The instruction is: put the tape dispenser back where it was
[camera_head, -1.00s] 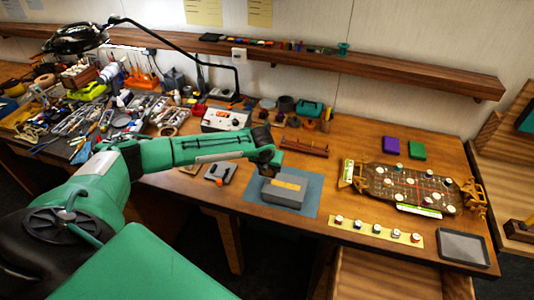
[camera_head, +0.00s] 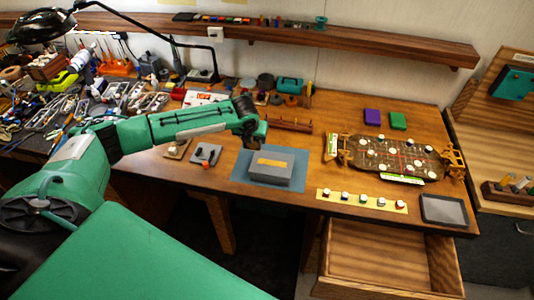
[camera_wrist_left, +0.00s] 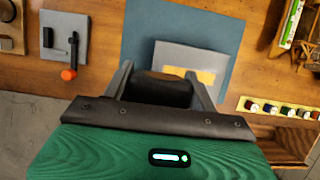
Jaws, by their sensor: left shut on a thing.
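My left gripper (camera_head: 258,142) reaches in from the left and hangs over the back edge of the blue mat (camera_head: 243,171), close behind a grey box with a yellow label (camera_head: 286,173). In the left wrist view, the fingers of my left gripper (camera_wrist_left: 163,92) are shut on a dark, rounded thing, likely the tape dispenser (camera_wrist_left: 160,88). Most of it is hidden by the gripper, so its shape is hard to tell. The grey box (camera_wrist_left: 180,57) lies beyond it on the blue mat (camera_wrist_left: 140,35). My right gripper is not in view.
A small grey stand (camera_head: 206,155) is left of the mat. A car chassis on a board (camera_head: 395,158), a yellow strip with several small pieces (camera_head: 362,201) and a grey tray (camera_head: 443,209) are right. An open drawer (camera_head: 385,262) juts below the front edge. Clutter fills the left.

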